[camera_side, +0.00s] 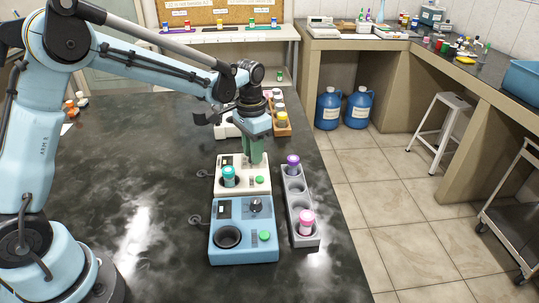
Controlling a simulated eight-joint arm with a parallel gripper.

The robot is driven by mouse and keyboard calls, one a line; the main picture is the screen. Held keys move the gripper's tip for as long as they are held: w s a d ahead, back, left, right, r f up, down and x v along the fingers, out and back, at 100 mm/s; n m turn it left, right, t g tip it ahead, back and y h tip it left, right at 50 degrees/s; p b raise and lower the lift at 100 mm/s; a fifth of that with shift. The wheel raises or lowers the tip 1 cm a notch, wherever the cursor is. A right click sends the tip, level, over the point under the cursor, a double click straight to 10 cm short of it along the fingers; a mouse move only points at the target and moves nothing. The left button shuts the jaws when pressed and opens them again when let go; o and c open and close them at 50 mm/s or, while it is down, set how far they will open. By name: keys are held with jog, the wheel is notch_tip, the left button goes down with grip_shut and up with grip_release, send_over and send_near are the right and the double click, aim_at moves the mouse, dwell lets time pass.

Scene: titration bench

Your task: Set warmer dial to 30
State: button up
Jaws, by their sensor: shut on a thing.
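A white bench unit (246,187) stands on the dark bench, with a teal-capped vial (228,176) in its well and a green button at its front right. I take it to be the warmer; its label is too small to read. My gripper (256,162) points straight down at the unit's back right, its greenish fingers shut. They hide the dial there, which they appear to grip; its setting cannot be read. A similar blue unit (243,246) stands in front, with an empty round well, a dark dial (255,205) and a green button.
A grey rack (302,217) right of the units holds a purple-capped vial (293,163) and a pink-capped vial (306,222). Behind my gripper stands a wooden rack (281,128) with several capped vials. The bench's left side is mostly clear.

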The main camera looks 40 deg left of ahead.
jog(key=m, duration=1)
jog(key=o, duration=1.3)
jog(key=shift+o, duration=0.2)
jog(key=shift+r, duration=0.15)
jog(key=shift+r, duration=3.35)
jog(key=s+r+n+t, duration=0.1)
jog(key=s+n+t, duration=0.6)
jog(key=s+n, duration=0.6)
jog(key=s, duration=0.3)
jog(key=shift+s+r, duration=0.35)
